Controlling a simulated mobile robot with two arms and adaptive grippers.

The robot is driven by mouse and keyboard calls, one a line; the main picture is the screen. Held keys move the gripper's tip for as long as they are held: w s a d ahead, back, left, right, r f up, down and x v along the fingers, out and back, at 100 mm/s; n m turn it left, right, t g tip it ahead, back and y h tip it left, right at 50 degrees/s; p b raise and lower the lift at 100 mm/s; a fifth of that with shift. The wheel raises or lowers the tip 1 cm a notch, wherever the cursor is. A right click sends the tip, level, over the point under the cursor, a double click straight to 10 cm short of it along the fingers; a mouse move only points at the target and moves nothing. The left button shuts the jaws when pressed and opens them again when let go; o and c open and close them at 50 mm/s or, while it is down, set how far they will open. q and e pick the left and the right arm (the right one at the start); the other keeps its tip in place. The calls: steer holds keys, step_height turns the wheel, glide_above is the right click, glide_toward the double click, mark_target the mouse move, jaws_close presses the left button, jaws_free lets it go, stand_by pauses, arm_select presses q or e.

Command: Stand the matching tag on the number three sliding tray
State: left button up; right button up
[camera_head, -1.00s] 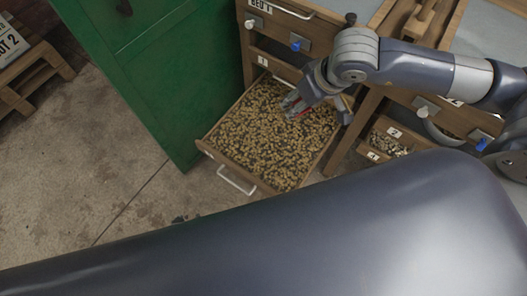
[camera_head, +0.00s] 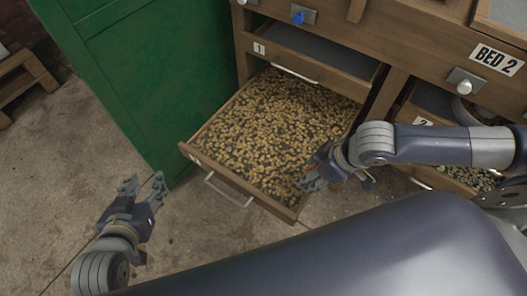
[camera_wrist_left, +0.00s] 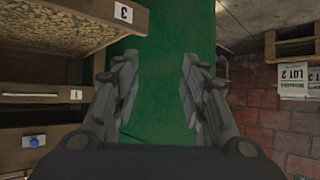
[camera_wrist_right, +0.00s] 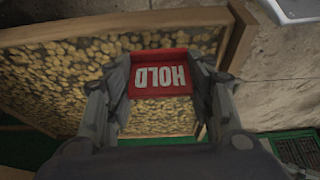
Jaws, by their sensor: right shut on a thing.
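The pulled-out wooden sliding tray (camera_head: 236,189) is full of yellow-brown and dark beans. In the left wrist view a number 3 label (camera_wrist_left: 123,12) shows on its front. My right gripper (camera_head: 312,178) is over the tray's front right part. In the right wrist view that gripper (camera_wrist_right: 160,85) is shut on a red tag (camera_wrist_right: 160,78) with white HOLD lettering, upside down in the picture, with the beans behind it. In the head view the tag is mostly hidden. My left gripper (camera_head: 143,190) is open and empty, left of the tray; its parted fingers also show in the left wrist view (camera_wrist_left: 158,85).
A green cabinet (camera_head: 125,75) stands left of the tray. A tray labelled 1 (camera_head: 318,62) is above it. A BED 2 panel (camera_head: 497,60) with knobs is at right, above another tray with beans (camera_head: 465,178). Bare concrete floor (camera_head: 60,165) lies at left. A pallet (camera_head: 22,80) is beyond.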

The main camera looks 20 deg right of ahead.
steer(key=w+a, duration=0.2)
steer(key=w, duration=0.2)
steer(key=w+a+f, duration=0.1)
steer(key=w+a, duration=0.2)
steer(key=w, duration=0.1)
steer(key=w+a+b, duration=0.1)
steer(key=w+a, duration=0.2)
steer(key=w, duration=0.1)
steer(key=shift+a+f, duration=0.15)
steer(key=shift+f, duration=0.05)
steer(key=shift+w+a, duration=0.1)
steer(key=shift+w, duration=0.1)
step_height(320, 180, down, 3)
steer(key=shift+f+b, duration=0.1)
steer(key=shift+b, duration=0.4)
arm_select(q)
steer(key=w+d+r+t+h, duration=0.1)
steer(key=w+r+t, duration=0.3)
steer(key=r, duration=0.5)
steer(key=shift+w+d+r+t+h, duration=0.15)
steer(key=shift+d+t+h, duration=0.25)
steer(key=shift+d+t, duration=0.4)
arm_select(e)
steer(key=shift+f, duration=0.15)
steer(key=shift+f, duration=0.1)
arm_select(q)
steer(key=shift+r+t, duration=0.4)
steer(key=shift+r, duration=0.35)
arm_select(e)
steer(key=o, duration=0.8)
